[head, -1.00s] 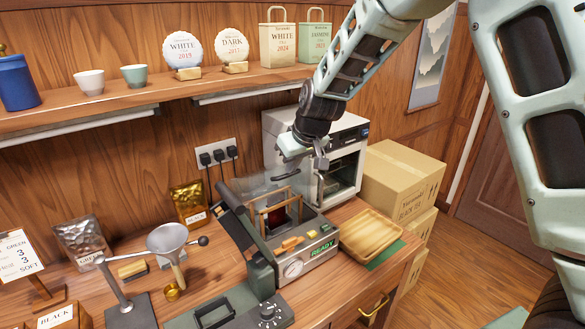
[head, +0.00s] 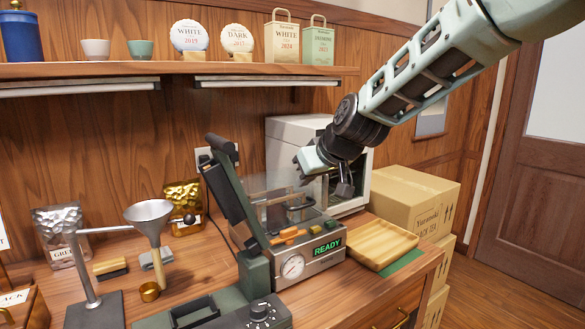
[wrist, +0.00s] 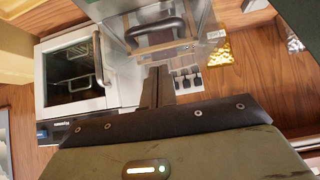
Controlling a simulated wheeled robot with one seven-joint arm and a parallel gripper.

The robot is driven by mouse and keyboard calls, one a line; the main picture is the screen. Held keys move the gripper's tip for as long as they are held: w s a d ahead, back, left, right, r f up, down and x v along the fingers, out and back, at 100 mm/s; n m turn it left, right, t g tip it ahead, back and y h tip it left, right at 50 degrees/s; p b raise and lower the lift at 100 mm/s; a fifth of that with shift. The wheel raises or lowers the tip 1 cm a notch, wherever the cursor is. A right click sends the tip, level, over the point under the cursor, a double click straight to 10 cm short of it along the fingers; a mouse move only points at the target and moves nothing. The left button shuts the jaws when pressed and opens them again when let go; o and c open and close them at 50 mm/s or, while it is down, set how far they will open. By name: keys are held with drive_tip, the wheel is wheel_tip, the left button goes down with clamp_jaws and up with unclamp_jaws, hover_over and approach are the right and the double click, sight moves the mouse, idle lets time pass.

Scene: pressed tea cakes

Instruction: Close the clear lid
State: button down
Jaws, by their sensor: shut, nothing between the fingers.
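The press (head: 310,262) stands on the wooden counter with its green READY display lit. Its clear lid (head: 262,184) is a see-through panel over the chamber. It is hard to make out against the wall, and I cannot tell its exact angle. The lid's dark curved handle shows large in the wrist view (wrist: 155,32), beyond the fingers and apart from them. My gripper (head: 345,188) is shut and empty, in the air to the right of the lid and above the press's right side. Its dark fingers show together in the wrist view (wrist: 158,88).
A white oven (head: 300,140) stands close behind my gripper. A wooden tray (head: 378,242) lies right of the press, with stacked cartons (head: 412,205) beyond. A dark lever arm (head: 232,190) rises at the press's left. A funnel stand (head: 150,217) is further left.

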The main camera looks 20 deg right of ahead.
sight(305, 205)
drive_tip(key=f+b, duration=0.2)
drive_tip(key=shift+s+d+f+t+b, duration=0.1)
drive_tip(key=shift+s+d+t+b, duration=0.1)
drive_tip(key=shift+s+t+b, duration=0.15)
drive_tip(key=f+b, duration=0.1)
drive_tip(key=b, duration=0.1)
drive_tip(key=s+f+b, duration=0.1)
drive_tip(key=b, duration=0.1)
drive_tip(key=shift+s+f+b, duration=0.1)
drive_tip(key=shift+f+b, duration=0.05)
drive_tip(key=shift+b, duration=0.15)
drive_tip(key=shift+d, duration=0.1)
